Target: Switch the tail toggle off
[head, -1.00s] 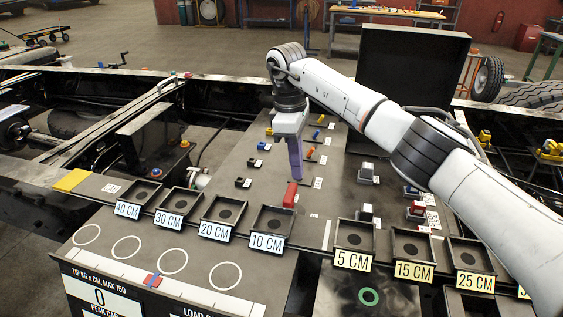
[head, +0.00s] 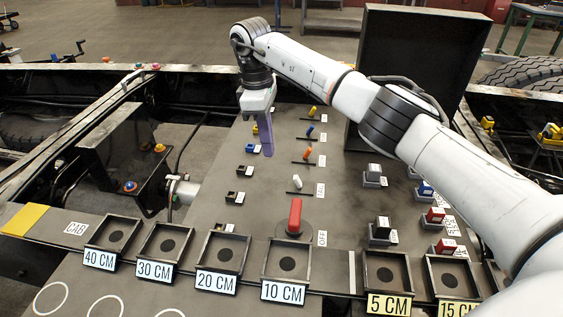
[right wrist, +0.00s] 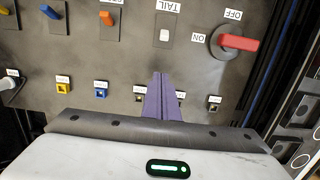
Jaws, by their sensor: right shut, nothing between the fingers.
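The tail toggle is a short white switch (head: 297,183) on the dark panel, just beyond the red handle. In the right wrist view, the white toggle (right wrist: 164,36) stands beside an upside-down TAIL label (right wrist: 169,5), its tip not touched by anything. Its exact switch position is hard to tell. My right gripper (head: 267,150) has purple fingers pointing down, shut and empty, above the panel to the left of the toggle row. In the wrist view the closed fingers (right wrist: 162,80) end a little short of the toggle. My left gripper is not in view.
A red rotary handle (head: 295,215) with ON and OFF marks sits close to the toggle. Orange (head: 308,153), blue (head: 310,132) and yellow (head: 312,112) toggles stand farther back. Small sockets (head: 235,198) line the left side. Labelled trays (head: 286,262) run along the front.

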